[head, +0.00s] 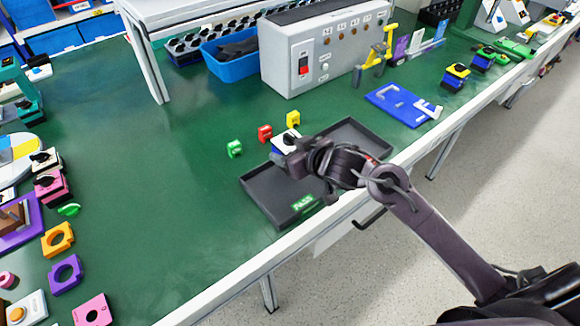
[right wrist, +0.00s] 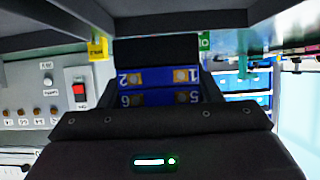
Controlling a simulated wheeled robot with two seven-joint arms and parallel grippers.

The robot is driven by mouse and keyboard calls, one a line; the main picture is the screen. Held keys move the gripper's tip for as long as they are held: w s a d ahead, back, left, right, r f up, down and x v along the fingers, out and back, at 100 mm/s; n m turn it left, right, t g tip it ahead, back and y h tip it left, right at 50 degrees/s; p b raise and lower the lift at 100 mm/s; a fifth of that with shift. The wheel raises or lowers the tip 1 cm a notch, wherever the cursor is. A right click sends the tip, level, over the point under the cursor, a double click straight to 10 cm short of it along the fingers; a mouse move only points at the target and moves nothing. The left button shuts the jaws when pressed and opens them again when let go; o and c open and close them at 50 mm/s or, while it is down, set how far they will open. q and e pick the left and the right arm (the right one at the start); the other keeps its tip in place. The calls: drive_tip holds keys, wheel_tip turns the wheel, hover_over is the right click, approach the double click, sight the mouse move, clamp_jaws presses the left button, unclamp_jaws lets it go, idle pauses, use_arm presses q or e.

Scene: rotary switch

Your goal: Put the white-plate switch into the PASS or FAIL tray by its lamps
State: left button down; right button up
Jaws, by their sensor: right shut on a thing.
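The white-plate switch (head: 284,143) is held by my right gripper (head: 290,154), which is shut on it above the dark trays. In the right wrist view its blue body (right wrist: 160,86) with numbered terminals shows between the fingers. The PASS tray (head: 262,190), dark grey with a green label, lies below and left of the gripper. A second dark tray part (head: 352,131) shows behind my right wrist; its label is hidden, and my arm hides where the two meet. The grey test box (head: 310,62) has a red rocker and several small round lamps. My left gripper is not in view.
A blue plate (head: 392,104) lies to the right. Other coloured parts line the left side. The green table between is clear.

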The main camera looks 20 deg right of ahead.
drive_tip(key=shift+f+b, duration=0.4)
drive_tip(key=shift+f, duration=1.75)
drive_tip(key=shift+f, duration=0.2)
drive_tip(key=o, duration=0.8)
drive_tip(key=shift+r, duration=0.2)
drive_tip(key=p+v, duration=0.1)
drive_tip(key=v, duration=1.1)
drive_tip(key=shift+s+f, duration=0.1)
